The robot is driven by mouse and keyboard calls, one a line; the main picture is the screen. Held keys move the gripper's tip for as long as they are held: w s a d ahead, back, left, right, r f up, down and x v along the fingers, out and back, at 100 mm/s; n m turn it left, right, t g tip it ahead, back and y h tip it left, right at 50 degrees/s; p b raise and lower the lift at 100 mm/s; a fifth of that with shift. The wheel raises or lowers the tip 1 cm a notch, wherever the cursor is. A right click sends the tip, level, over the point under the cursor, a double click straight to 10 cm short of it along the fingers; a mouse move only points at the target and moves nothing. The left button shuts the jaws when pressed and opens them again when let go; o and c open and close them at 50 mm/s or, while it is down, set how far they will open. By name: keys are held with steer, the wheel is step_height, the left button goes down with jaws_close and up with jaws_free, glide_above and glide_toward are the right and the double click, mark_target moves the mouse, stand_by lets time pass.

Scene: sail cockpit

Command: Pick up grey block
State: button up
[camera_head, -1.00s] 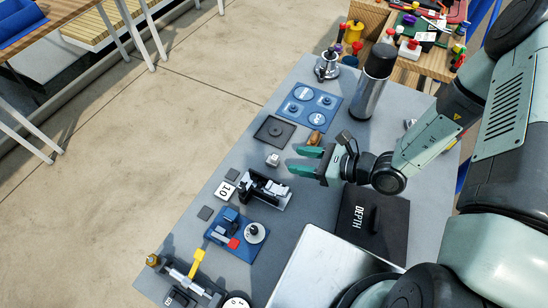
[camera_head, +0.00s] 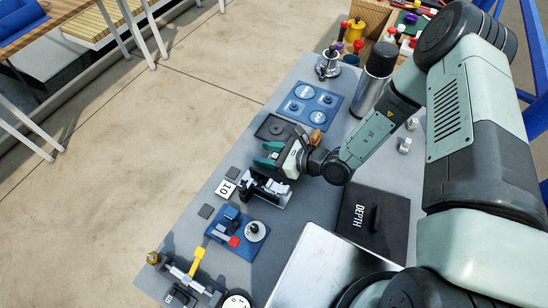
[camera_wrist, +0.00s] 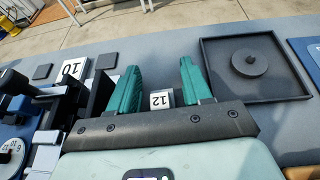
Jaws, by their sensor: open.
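My gripper (camera_head: 265,155) is open, with two green fingers, low over the table between the black square tray and the black-and-silver device. In the wrist view, a small light-grey block (camera_wrist: 161,100) with a white face marked 12 sits between the spread fingers of my gripper (camera_wrist: 160,66), close to the palm side. No finger visibly closes on it. In the head view my gripper hides this block. Flat dark-grey squares also lie on the table, one (camera_head: 205,211) near the blue fixture and one (camera_head: 231,173) by the white 10 tile.
The black tray (camera_head: 262,136) with a round knob stands beside my gripper. The black-and-silver device (camera_head: 268,192) is close on the other side, next to the 10 tile (camera_head: 226,190). A blue plate (camera_head: 300,116), a tall flask (camera_head: 371,82) and a black DEPTH box (camera_head: 350,222) stand farther off.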

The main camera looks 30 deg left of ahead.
steer(key=c, duration=0.9)
steer(key=shift+r, duration=0.1)
